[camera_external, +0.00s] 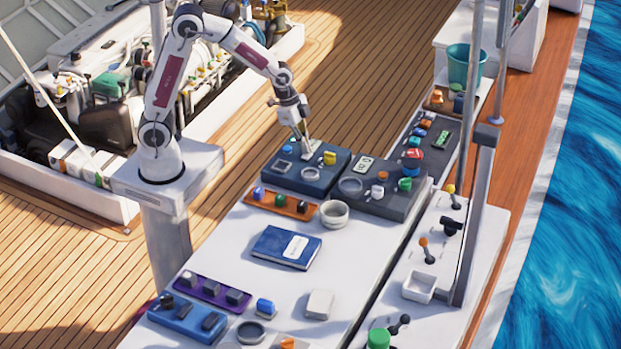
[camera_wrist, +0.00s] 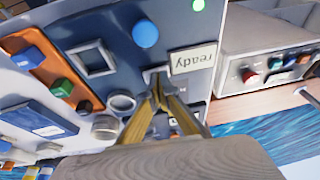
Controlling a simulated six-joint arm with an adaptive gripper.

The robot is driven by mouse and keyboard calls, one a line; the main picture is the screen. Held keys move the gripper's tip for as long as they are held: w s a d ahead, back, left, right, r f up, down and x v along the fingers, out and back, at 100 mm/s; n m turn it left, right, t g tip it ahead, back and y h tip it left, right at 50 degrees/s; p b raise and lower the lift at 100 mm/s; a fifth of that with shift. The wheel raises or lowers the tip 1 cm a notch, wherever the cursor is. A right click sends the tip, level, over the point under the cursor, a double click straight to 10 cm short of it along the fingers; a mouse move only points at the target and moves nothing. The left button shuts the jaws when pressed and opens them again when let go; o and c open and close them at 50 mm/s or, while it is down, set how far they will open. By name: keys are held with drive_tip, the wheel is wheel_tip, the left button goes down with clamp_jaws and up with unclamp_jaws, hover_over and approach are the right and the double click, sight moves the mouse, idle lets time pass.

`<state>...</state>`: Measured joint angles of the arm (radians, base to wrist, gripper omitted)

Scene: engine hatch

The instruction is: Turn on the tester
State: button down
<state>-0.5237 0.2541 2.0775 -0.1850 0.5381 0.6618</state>
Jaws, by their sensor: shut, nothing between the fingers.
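My gripper (camera_external: 307,148) is shut and empty, pointing down over the blue box (camera_external: 312,184) at the back of the white bench. In the wrist view its fingertips (camera_wrist: 158,92) are together, close to a small pale square fitting (camera_wrist: 155,74) that they partly cover. Contact cannot be told. Beside the fitting is a white plate reading "ready" (camera_wrist: 193,59), seen upside down. A dark grey box (camera_external: 388,205) with a small display (camera_external: 365,163) stands right of the blue box. Neither box is labelled as the tester.
An orange tray (camera_external: 278,205) with small blocks, a grey cup (camera_external: 334,214) and a blue notebook (camera_external: 286,247) lie in front of the boxes. A post (camera_external: 474,220) and levers stand to the right. Bare bench surrounds the notebook.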

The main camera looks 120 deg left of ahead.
idle(0.4)
drive_tip(key=shift+a+r, duration=0.1)
drive_tip(key=shift+r, duration=0.65)
wheel_tip(320, 180, up, 12)
drive_tip(key=s+a, duration=0.2)
drive_tip(key=shift+s+a+f, duration=0.15)
drive_tip(key=shift+s+a, duration=0.25)
drive_tip(key=shift+n, duration=0.4)
drive_tip(key=s+d+t, duration=0.1)
drive_tip(key=s+d, duration=0.7)
drive_tip(key=d, duration=0.4)
drive_tip(key=s+d+r+t, duration=0.1)
drive_tip(key=s+d, duration=0.8)
drive_tip(key=d, duration=0.3)
drive_tip(key=shift+s+d+m+h, duration=0.3)
drive_tip(key=shift+d+m, duration=0.1)
